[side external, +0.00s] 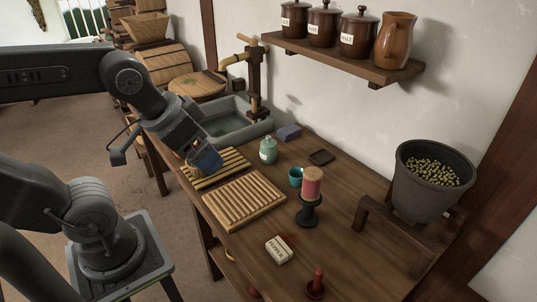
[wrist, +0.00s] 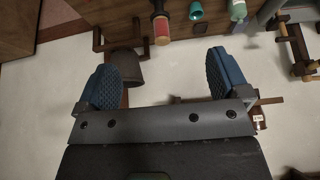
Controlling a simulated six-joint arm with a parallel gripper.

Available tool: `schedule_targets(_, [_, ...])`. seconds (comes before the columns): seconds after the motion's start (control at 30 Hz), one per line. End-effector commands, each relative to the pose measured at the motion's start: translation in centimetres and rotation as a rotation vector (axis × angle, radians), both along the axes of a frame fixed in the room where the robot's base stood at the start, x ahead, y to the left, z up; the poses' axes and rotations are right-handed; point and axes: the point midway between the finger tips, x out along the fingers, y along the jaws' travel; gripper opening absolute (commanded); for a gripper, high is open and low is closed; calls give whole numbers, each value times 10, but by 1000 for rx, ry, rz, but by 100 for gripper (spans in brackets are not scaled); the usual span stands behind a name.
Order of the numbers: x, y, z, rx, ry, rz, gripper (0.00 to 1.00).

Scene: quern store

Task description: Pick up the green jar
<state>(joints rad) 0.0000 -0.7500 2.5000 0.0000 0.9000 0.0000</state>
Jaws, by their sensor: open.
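The green jar (side external: 268,150) is pale green with a knobbed lid and stands upright on the wooden table, near the wall. In the wrist view the pale green jar (wrist: 237,10) shows at the top edge, partly cut off. My gripper (side external: 205,162) is over the slatted rack, to the left of the jar and apart from it. In the wrist view my gripper (wrist: 162,78) has its two blue-padded fingers spread wide with nothing between them.
A teal cup (side external: 295,176) and a red candle (side external: 312,185) on a dark holder stand right of the jar. A ridged board (side external: 243,201) lies in front. A blue block (side external: 289,132) and dark tray (side external: 321,157) are behind. The stone sink (side external: 233,124) is at the back left.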

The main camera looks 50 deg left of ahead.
Motion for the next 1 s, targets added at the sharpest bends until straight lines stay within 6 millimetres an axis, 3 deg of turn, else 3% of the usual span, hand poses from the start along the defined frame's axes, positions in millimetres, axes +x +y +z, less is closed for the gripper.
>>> schedule_targets(0.17, [15, -4, 4, -26, -21, -2, 94])
schedule_targets(0.27, [48, -11, 12, -82, -69, 5, 94])
schedule_targets(0.43, [135, -17, 24, -200, -205, 68, 94])
schedule_targets(0.57, [203, -8, 23, -259, -314, 164, 94])
schedule_targets(0.77, [296, 28, -6, -268, -462, 374, 94])
schedule_targets(0.9, [345, 66, -47, -209, -542, 552, 94])
schedule_targets(1.0, [368, 98, -85, -132, -583, 686, 94])
